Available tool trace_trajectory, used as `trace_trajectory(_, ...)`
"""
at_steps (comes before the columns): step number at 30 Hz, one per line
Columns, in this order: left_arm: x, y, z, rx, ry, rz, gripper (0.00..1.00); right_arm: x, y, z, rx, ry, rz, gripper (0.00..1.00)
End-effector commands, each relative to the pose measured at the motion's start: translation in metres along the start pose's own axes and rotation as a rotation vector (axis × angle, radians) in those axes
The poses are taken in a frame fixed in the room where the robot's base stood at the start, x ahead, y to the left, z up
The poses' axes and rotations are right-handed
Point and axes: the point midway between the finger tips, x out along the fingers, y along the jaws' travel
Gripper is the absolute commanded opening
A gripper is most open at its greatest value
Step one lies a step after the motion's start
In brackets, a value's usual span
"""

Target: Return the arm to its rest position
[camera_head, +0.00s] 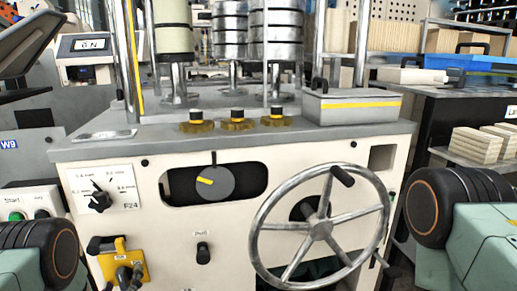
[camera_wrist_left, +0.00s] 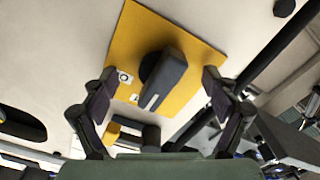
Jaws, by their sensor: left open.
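My left gripper (camera_wrist_left: 158,80) is open in the left wrist view, one dark finger on each side of the picture. Beyond the fingers is a yellow plate (camera_wrist_left: 185,30) on the cream panel, with a black lever knob (camera_wrist_left: 165,78) on it. The lever appears between the fingertips in the picture; nothing is seen gripped, and I cannot tell the remaining distance. The yellow plate (camera_head: 139,266) is at the lower left in the head view, where I cannot make out the left fingers clearly. My arm joints show at both lower corners. My right gripper is out of view.
A cream machine cabinet (camera_head: 170,150) fills the middle, with a metal handwheel (camera_head: 320,229), a dial (camera_head: 213,183) in a dark slot and a selector knob (camera_head: 100,200). A grey lidded box (camera_head: 350,108) stands on top. Shelves with wooden blocks (camera_head: 476,145) are at right.

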Motion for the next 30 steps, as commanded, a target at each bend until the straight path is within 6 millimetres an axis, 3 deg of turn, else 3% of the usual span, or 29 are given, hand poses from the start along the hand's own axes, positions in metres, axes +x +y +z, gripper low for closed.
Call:
trace_trajectory(18, -0.0001, 0.0, 0.0002, 0.45, 0.0, 0.0, 0.87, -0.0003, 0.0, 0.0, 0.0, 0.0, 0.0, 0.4)
trace_trajectory(30, -0.0001, -0.0001, 0.0001, 0.505, 0.0, 0.0, 0.87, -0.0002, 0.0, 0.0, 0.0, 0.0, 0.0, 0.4)
